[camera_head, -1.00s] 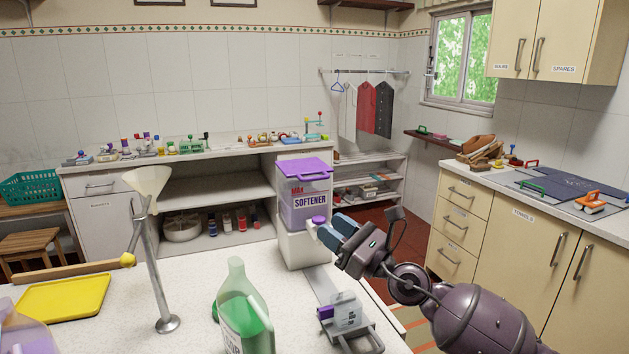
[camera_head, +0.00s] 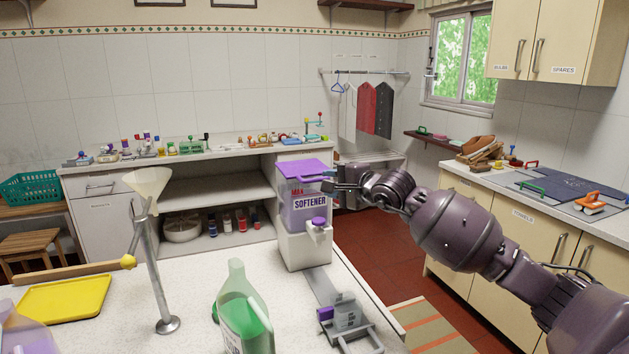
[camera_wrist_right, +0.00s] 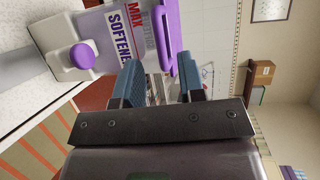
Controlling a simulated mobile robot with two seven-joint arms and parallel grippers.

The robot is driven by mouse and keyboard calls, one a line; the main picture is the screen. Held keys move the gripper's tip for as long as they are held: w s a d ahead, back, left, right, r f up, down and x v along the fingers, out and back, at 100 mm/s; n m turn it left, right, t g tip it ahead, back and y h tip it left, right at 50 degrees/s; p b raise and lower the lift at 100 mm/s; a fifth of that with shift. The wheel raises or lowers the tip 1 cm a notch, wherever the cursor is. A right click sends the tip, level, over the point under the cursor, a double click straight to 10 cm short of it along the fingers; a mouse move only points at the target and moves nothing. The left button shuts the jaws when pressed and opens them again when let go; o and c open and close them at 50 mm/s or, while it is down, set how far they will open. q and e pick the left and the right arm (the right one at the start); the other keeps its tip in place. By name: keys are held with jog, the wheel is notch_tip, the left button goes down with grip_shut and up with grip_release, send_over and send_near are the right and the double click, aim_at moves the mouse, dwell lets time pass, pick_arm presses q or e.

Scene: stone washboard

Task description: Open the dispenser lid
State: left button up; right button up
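The softener dispenser (camera_head: 304,210) is a clear box of purple liquid on a white base, with a purple knob (camera_head: 319,222) low on its front. Its purple lid (camera_head: 302,169) lies shut on top. My right gripper (camera_head: 328,186) is at the lid's right front edge, from the right. In the right wrist view the right gripper (camera_wrist_right: 158,72) has its two blue fingers apart, and the lid's purple edge (camera_wrist_right: 164,45) shows between and beyond the tips. I cannot tell whether a finger touches the lid. My left gripper is not in view.
A metal stand with a funnel (camera_head: 149,181), a green bottle (camera_head: 243,310) and a yellow tray (camera_head: 65,302) are on the near counter (camera_head: 205,275). A small scale-like device (camera_head: 347,318) sits before the dispenser. Free space is above the lid.

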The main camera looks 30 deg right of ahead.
aim_at(316, 180)
jog(key=shift+x, duration=3.2)
grip_shut()
